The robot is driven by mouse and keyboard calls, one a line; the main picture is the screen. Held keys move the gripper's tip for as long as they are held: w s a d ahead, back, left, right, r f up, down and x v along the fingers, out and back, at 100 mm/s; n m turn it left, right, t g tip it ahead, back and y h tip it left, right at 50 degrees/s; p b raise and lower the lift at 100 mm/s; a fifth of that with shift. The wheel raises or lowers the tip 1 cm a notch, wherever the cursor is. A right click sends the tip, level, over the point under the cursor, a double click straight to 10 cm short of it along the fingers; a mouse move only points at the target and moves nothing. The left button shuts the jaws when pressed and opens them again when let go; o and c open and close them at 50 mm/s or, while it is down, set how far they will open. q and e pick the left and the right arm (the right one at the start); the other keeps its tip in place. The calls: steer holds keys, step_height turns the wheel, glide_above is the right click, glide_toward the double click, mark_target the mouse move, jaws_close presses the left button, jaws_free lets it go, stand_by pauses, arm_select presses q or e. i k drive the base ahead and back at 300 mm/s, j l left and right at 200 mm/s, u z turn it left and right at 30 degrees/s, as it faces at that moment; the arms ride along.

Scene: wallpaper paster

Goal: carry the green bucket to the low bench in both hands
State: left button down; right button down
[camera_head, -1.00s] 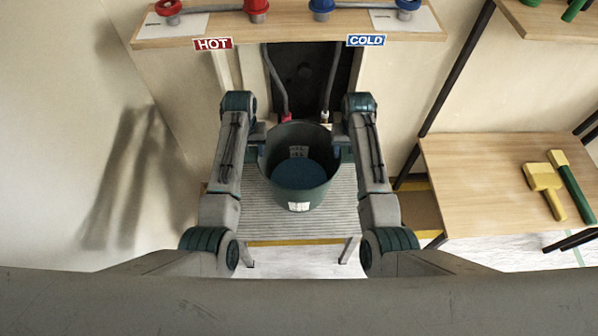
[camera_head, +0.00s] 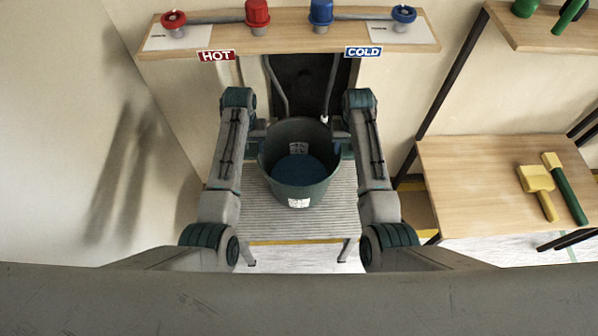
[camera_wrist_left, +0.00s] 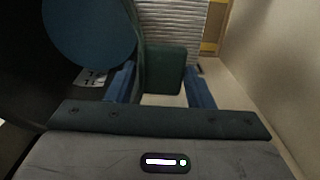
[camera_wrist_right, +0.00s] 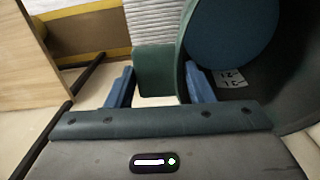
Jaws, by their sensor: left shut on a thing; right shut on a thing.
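The green bucket (camera_head: 299,193) hangs upright between my two arms, with a round blue surface inside and a white label on its front. My left gripper (camera_wrist_left: 162,86) is shut on a green side lug (camera_wrist_left: 165,66) of the bucket. My right gripper (camera_wrist_right: 158,86) is shut on the opposite lug (camera_wrist_right: 155,72). The low bench (camera_head: 262,222), grey and slatted, lies under the bucket in the head view. I cannot tell whether the bucket's base touches it; the base is hidden.
A wooden shelf (camera_head: 215,38) with red and blue taps and HOT and COLD signs spans the back, above a dark recess with hoses. A plain wall is on the left.

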mark_target(480, 204)
steer(key=z, duration=1.35)
steer(key=i+l, duration=0.35)
steer(key=i+l+z, duration=0.1)
steer(key=i+l, duration=0.25)
steer(key=i, duration=0.15)
